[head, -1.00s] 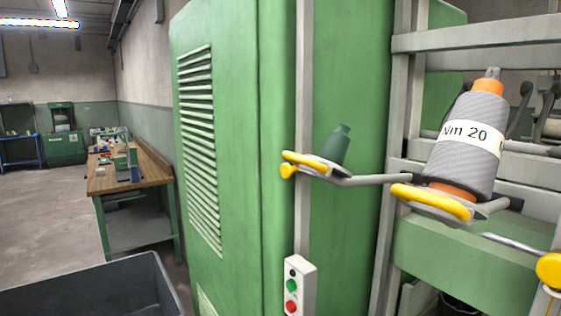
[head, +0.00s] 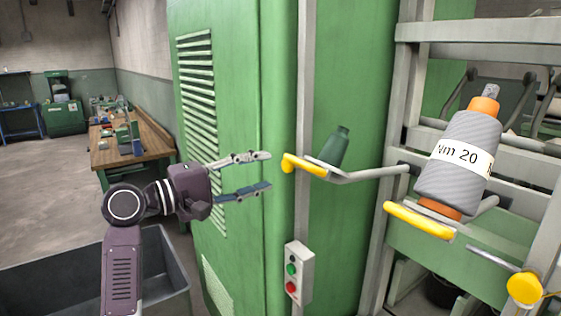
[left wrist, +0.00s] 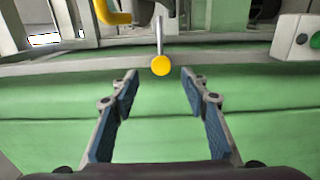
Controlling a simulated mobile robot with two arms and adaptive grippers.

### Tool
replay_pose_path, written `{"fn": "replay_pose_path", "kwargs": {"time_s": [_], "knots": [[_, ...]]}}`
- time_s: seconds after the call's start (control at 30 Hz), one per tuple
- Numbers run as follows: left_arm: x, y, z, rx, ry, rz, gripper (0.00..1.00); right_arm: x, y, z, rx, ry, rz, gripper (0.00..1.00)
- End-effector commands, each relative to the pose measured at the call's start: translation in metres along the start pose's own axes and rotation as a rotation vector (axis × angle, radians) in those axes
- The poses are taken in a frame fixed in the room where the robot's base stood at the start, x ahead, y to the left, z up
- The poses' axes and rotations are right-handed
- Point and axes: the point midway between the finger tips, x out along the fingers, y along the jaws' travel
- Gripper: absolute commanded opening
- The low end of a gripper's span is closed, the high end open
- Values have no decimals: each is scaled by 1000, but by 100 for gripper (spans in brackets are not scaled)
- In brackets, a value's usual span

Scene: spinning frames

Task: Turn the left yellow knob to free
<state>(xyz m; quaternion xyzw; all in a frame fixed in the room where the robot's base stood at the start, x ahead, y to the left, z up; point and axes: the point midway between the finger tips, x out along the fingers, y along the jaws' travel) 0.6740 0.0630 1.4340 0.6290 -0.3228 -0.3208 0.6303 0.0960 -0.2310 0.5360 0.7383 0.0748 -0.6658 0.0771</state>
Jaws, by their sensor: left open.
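The left yellow knob (head: 286,164) sits at the end of a small holder arm in front of the green machine cabinet, beside a yellow bar. In the left wrist view a round yellow knob (left wrist: 160,65) on a thin rod shows just beyond the fingertips, centred between them. My left gripper (head: 268,171) is open and empty; it comes from the left, level with the knob and close to it. The knob appears apart from both fingers in the left wrist view (left wrist: 160,77). My right gripper is not in view.
A dark green cone (head: 336,146) stands on the left holder. A grey "Nm 20" bobbin (head: 460,150) stands on the holder to the right. Another yellow knob (head: 525,288) is at lower right. A button box (head: 299,270) hangs below; a dark bin (head: 35,290) is lower left.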

Motion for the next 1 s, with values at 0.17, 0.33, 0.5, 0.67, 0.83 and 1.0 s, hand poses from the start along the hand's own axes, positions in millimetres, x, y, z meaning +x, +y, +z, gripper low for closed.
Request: {"fn": "replay_pose_path", "kwargs": {"time_s": [0.17,0.33,0.5,0.67,0.83,1.0], "knots": [[31,4,1,-5,-2,-1,42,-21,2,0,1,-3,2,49],[52,2,0,-3,0,-1,42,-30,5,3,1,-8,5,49],[61,-1,-1,0,2,-2,42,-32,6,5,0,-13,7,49],[61,-2,-1,1,2,-2,42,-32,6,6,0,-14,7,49],[61,-2,-1,0,2,-2,29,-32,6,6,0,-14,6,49],[61,-2,-1,0,2,-3,11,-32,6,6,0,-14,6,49]]}}
